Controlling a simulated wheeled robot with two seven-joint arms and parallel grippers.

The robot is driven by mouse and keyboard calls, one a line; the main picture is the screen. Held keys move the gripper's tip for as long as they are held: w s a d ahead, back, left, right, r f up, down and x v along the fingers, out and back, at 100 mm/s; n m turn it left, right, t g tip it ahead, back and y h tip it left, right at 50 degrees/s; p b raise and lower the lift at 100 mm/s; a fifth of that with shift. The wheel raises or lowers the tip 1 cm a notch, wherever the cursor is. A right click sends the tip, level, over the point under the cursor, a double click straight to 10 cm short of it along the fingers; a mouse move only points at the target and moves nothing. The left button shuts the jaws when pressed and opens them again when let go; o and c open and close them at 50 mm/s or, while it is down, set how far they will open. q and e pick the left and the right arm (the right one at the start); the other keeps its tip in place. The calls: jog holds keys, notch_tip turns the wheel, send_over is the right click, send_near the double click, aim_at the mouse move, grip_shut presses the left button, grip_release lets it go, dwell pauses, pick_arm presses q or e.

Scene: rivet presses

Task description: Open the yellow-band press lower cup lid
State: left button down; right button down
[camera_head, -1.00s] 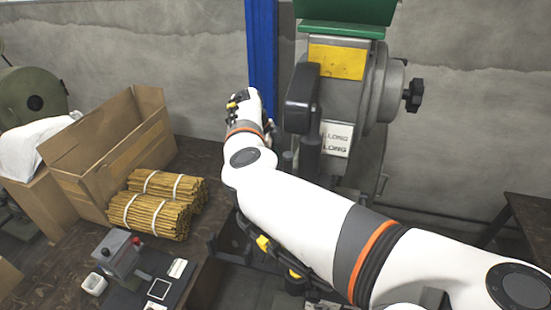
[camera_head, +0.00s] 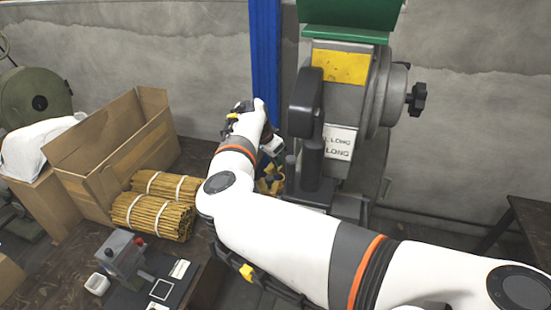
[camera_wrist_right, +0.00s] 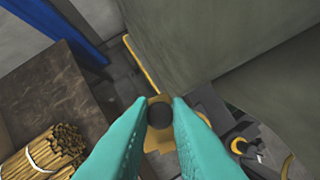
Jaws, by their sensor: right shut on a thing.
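The yellow-band press (camera_head: 341,66), grey with a green top and a yellow panel, stands right of centre in the head view. My right gripper (camera_head: 275,150) is left of its body, partly hidden by the wrist, with yellow parts (camera_head: 270,183) below. In the right wrist view, the teal fingers of my right gripper (camera_wrist_right: 162,104) are shut on a dark round knob (camera_wrist_right: 160,116). A yellow-brown part (camera_wrist_right: 155,142) shows around and behind the knob. Most of the cup is hidden by the fingers, and I cannot tell how far its lid is open. My left gripper is not in view.
A table at left holds an open cardboard box (camera_head: 105,150), bundles of brown sticks (camera_head: 153,214) and a small control box (camera_head: 122,255). A blue post (camera_head: 265,60) stands behind my right wrist. Another table (camera_head: 530,215) is at far right.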

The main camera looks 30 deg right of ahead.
jog(key=shift+w+a+n+t, duration=0.15)
jog(key=shift+n+t, duration=0.15)
jog(key=shift+n, duration=0.3)
jog(key=c, duration=1.4)
grip_release()
jog(key=shift+o, duration=0.2)
